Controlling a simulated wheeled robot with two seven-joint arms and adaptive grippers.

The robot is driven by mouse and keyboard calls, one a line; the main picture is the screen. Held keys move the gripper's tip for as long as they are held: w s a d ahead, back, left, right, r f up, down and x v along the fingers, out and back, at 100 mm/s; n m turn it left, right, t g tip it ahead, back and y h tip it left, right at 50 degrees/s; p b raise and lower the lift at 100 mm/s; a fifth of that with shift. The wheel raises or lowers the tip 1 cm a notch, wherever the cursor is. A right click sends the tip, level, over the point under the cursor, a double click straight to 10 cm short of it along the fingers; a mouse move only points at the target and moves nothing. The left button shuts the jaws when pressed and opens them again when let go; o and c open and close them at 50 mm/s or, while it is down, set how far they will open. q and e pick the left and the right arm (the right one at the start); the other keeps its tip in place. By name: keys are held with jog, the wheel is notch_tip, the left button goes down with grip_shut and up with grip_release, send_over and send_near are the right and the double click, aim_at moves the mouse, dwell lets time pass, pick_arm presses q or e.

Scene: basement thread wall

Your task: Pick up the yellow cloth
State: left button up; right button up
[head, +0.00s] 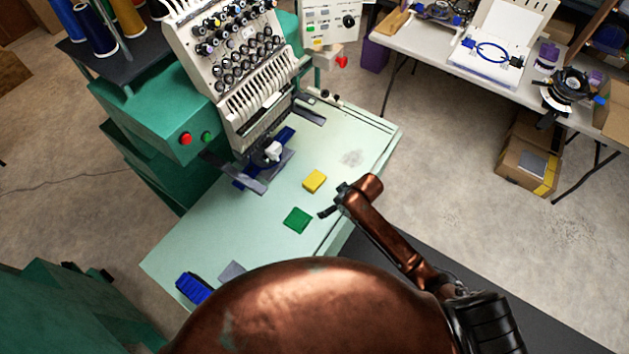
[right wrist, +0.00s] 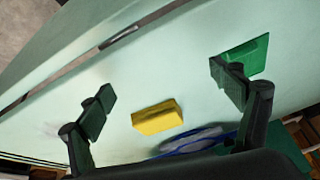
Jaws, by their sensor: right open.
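The yellow cloth (head: 314,181), a small folded block, lies on the pale green table of the embroidery machine in the head view. In the right wrist view the yellow cloth (right wrist: 157,117) lies between the two spread fingers of my right gripper (right wrist: 165,92), apart from both. In the head view my right gripper (head: 331,202) is just to the lower right of the cloth, partly hidden by its own arm. It is open and empty. My left gripper does not show.
A green cloth (head: 297,220) lies close to the yellow one, and it also shows in the right wrist view (right wrist: 248,56). A grey piece (head: 232,271) and a blue brush-like object (head: 193,288) lie at the table's near left. The machine's blue hoop arm (head: 262,168) stands left of the cloth.

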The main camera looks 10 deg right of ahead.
jog(key=n, duration=0.2)
send_near(315, 179)
jog(key=f, duration=0.2)
jog(key=x, duration=0.7)
jog(key=shift+w+a+f, duration=0.1)
jog(key=shift+w+a, duration=0.25)
jog(key=shift+a, duration=0.1)
jog(key=shift+c, duration=0.4)
jog(key=c, duration=1.1)
